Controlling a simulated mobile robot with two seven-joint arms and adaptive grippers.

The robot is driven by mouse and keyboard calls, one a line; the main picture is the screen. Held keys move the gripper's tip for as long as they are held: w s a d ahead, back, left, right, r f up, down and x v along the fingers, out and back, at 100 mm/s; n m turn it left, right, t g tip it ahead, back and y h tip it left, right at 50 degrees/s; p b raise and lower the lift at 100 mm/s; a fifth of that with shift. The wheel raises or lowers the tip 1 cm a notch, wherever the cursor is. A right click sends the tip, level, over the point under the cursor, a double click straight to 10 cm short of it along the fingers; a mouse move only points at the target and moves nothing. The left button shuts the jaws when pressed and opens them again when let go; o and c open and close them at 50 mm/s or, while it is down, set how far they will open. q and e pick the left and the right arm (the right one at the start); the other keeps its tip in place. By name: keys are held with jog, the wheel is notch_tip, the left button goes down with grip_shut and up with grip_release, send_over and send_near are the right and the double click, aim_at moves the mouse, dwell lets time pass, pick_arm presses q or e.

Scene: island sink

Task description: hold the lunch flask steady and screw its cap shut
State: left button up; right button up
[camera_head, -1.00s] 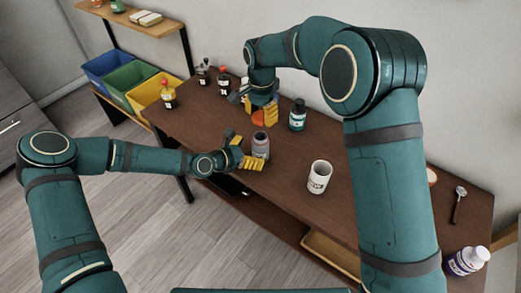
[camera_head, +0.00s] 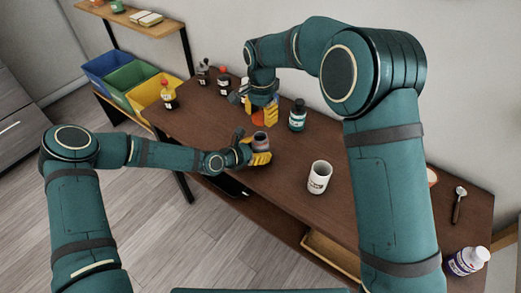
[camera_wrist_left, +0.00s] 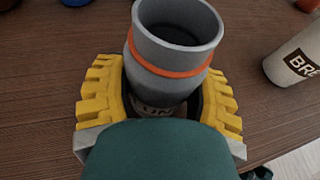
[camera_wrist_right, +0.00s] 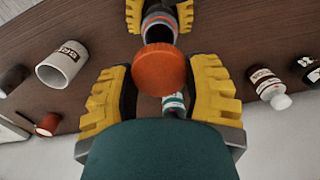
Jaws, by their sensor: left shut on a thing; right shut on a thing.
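The lunch flask (camera_head: 260,143) is a grey cylinder with an orange band. In the left wrist view its mouth is open and empty-looking, and the flask (camera_wrist_left: 176,62) stands between the yellow fingers. My left gripper (camera_head: 251,149) is shut on the flask's body, hiding its lower part. The orange cap (camera_wrist_right: 160,72) is round and ridged. My right gripper (camera_wrist_right: 162,78) is shut on the cap, which it holds apart from the flask. In the head view the right gripper (camera_head: 264,113) is just beyond the flask.
A white mug (camera_head: 319,178) stands to the right of the flask. A dark teal-labelled bottle (camera_head: 297,116) is close to the right gripper. Sauce bottles (camera_head: 223,81) stand at the far left end. The tabletop (camera_head: 290,155) between is clear.

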send_over(261, 134)
jog(key=s, duration=0.2)
jog(key=shift+w+f, duration=0.1)
jog(key=shift+f, duration=2.35)
jog(key=shift+f, duration=0.15)
jog(key=shift+f, duration=0.75)
jog(key=shift+f, duration=0.6)
